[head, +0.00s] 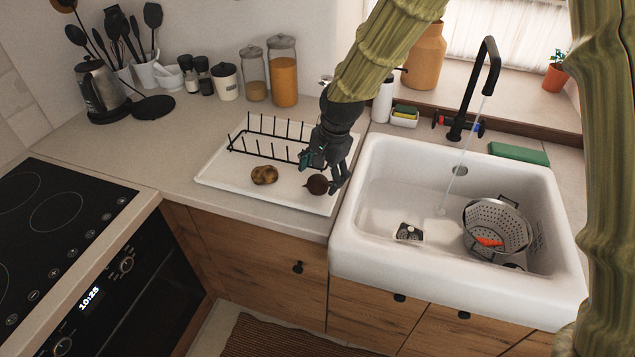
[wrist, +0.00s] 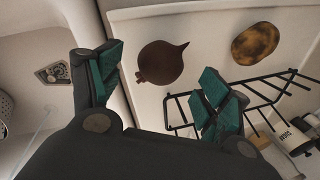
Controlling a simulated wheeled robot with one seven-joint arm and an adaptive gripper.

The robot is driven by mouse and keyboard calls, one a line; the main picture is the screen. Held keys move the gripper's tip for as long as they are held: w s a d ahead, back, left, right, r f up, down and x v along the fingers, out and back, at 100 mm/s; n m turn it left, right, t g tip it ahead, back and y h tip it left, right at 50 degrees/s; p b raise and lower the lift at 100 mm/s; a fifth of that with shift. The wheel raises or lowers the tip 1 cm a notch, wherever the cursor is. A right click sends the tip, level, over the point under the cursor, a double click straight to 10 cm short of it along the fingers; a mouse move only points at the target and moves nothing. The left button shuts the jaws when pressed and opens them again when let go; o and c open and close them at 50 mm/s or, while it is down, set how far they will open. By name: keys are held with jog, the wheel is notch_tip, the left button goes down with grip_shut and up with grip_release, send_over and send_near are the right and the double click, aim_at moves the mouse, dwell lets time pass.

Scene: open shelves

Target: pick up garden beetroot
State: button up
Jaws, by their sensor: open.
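The garden beetroot (head: 317,184) is dark and round with a short tapered root. It lies on the white drying tray (head: 225,180) near its right end, on the counter left of the sink. In the wrist view the beetroot (wrist: 162,62) shows whole, ahead of the gap between the fingers. My gripper (head: 325,172) is open and empty, close above and around the beetroot in the head view. In the wrist view my gripper (wrist: 158,92) has one teal-padded finger on each side. I cannot tell whether a finger touches the beetroot.
A brown potato (head: 264,175) lies left of the beetroot on the tray. A black wire rack (head: 265,145) stands behind it on the tray. The white sink (head: 345,235) is close on the right, with a colander (head: 497,225) inside. Jars (head: 283,75) stand behind.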

aim_at(321, 178)
jog(key=shift+p+x, duration=0.55)
jog(key=shift+x, duration=1.3)
jog(key=c, duration=1.2)
